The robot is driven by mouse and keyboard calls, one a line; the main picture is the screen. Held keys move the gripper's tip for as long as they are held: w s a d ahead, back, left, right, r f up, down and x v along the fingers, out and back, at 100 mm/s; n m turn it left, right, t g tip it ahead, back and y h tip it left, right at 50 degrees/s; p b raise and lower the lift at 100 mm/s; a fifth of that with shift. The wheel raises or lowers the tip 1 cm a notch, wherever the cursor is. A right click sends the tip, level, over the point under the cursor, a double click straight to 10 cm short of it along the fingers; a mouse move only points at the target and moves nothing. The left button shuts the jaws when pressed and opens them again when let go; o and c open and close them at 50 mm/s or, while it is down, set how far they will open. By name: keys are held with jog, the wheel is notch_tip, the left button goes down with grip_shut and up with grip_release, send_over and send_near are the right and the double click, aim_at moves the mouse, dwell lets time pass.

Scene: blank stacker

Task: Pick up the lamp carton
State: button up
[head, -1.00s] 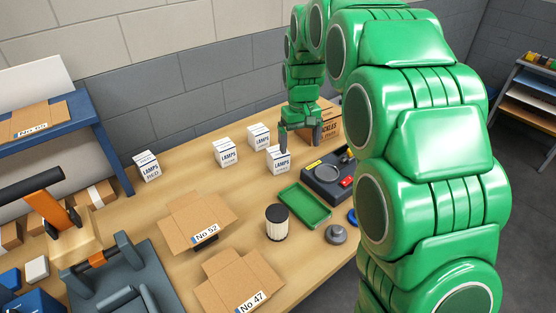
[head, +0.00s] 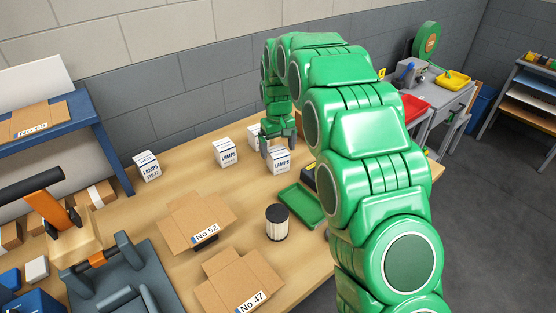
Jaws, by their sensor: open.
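Several small white lamp cartons marked LAMPS stand on the wooden table. One carton (head: 279,161) is at the right, with my gripper (head: 279,152) right at it. My gripper is open and points down, its fingers at the top of this carton; whether they touch it I cannot tell. Another carton (head: 255,137) stands just behind, partly hidden by the gripper. A third carton (head: 225,153) stands to the left, and one more (head: 147,166) stands at the far left by the blue shelf.
A green tray (head: 302,205) and a dark-lidded jar (head: 277,222) stand in front of the cartons. Flat cardboard blanks No 52 (head: 195,220) and No 47 (head: 238,284) lie nearer. My arm hides the table's right part. The wall is close behind.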

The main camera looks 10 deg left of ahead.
aim_at(278, 151)
notch_tip(278, 151, down, 5)
jog(key=shift+r, duration=0.1)
jog(key=shift+c, duration=0.2)
jog(key=c, duration=1)
jog(key=shift+r, duration=0.1)
